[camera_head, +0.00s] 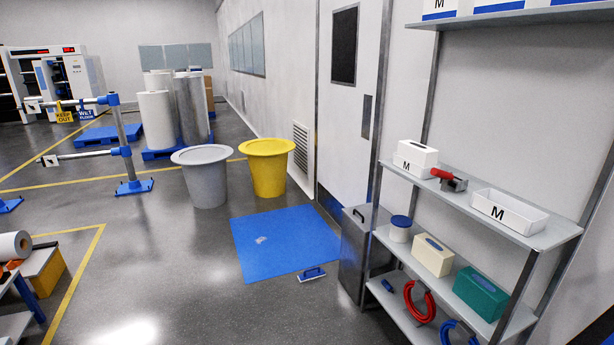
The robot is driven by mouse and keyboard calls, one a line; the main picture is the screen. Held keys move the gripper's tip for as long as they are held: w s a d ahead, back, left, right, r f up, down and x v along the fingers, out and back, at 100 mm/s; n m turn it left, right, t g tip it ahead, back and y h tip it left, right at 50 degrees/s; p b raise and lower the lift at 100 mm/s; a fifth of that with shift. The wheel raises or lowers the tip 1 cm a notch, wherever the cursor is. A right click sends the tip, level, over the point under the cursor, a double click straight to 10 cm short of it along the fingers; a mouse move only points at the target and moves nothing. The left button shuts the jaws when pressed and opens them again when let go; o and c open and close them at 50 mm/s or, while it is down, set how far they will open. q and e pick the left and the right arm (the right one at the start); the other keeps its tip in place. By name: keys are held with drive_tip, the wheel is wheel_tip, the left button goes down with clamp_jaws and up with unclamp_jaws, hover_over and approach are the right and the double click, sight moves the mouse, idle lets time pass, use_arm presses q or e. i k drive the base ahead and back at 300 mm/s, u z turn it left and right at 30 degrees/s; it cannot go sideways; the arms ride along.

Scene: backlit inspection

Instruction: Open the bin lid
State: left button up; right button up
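A tall grey metal bin (354,262) stands on the floor between the blue mat and the shelf rack. Its flat top carries a dark handle (359,215) and looks shut. The shelf posts partly hide its right side. Neither of my grippers is in view.
A blue mat (284,243) lies on the floor, with a blue-and-white hand tool (312,274) at its front edge. A loaded shelf rack (545,236) stands at the right. A blue-footed barrier (134,187) stands at the left. The centre-left floor is clear.

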sight(361, 216)
drive_tip(key=i, duration=3.35)
drive_tip(key=z, duration=1.55)
drive_tip(key=i, duration=0.55)
drive_tip(key=z, duration=0.1)
